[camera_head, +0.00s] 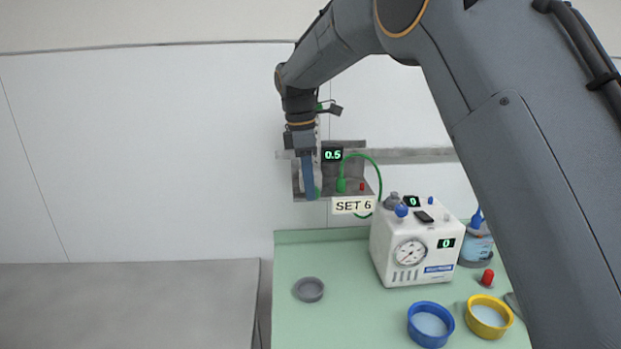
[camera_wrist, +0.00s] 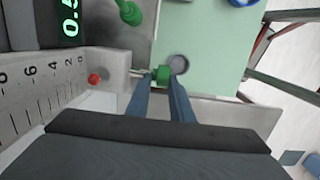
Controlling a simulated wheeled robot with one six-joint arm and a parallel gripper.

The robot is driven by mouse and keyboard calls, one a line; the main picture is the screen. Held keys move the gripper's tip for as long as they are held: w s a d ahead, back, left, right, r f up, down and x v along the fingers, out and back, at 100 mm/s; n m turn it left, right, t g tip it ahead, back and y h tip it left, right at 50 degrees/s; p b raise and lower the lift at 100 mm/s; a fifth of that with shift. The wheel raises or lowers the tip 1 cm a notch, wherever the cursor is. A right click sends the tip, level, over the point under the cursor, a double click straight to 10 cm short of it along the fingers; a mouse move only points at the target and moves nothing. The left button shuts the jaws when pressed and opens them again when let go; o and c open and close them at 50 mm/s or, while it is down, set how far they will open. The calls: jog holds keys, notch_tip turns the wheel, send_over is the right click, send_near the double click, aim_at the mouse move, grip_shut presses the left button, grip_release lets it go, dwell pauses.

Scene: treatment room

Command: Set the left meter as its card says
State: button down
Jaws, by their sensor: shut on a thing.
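The meter (camera_head: 351,180) is mounted on the wall rail, with a card (camera_head: 352,205) reading "SET 6" at its front. Its display (camera_head: 332,154) reads 0.5 in green; part of it also shows in the wrist view (camera_wrist: 70,18). A scale (camera_wrist: 38,93) with numbers runs beside the display in the wrist view. My gripper (camera_wrist: 162,78) is shut on a green knob (camera_wrist: 161,74) at the end of a thin stem. In the head view my gripper (camera_head: 311,190) hides part of the meter's left side.
A green outlet fitting (camera_head: 341,185) with a hose (camera_head: 380,180) is beside the gripper. Below, a white machine (camera_head: 415,245) stands on the green table (camera_head: 340,260) with a grey dish (camera_head: 309,290), a blue bowl (camera_head: 430,308) and a yellow bowl (camera_head: 507,310). The wall at left is clear.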

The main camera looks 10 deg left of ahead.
aim_at(303, 198)
jog(key=f+t+h+p, duration=0.1)
jog(key=h, duration=0.4)
jog(key=a+f+t+h+p, duration=0.1)
jog(key=h, duration=0.4)
jog(key=s+f+t+h, duration=0.1)
jog(key=h, duration=0.3)
jog(key=shift+a+t+h+p, duration=0.25)
jog(key=shift+t+h+p, duration=0.05)
jog(key=shift+h+p, duration=0.1)
jog(key=shift+f+p, duration=0.15)
jog(key=shift+p, duration=0.25)
jog(key=shift+f+h, duration=0.1)
jog(key=shift+h, duration=0.3)
jog(key=c, duration=1.8)
grip_release()
jog(key=shift+o, duration=0.6)
jog(key=shift+d+r, duration=0.1)
jog(key=shift+r, duration=0.1)
jog(key=shift+w, duration=0.1)
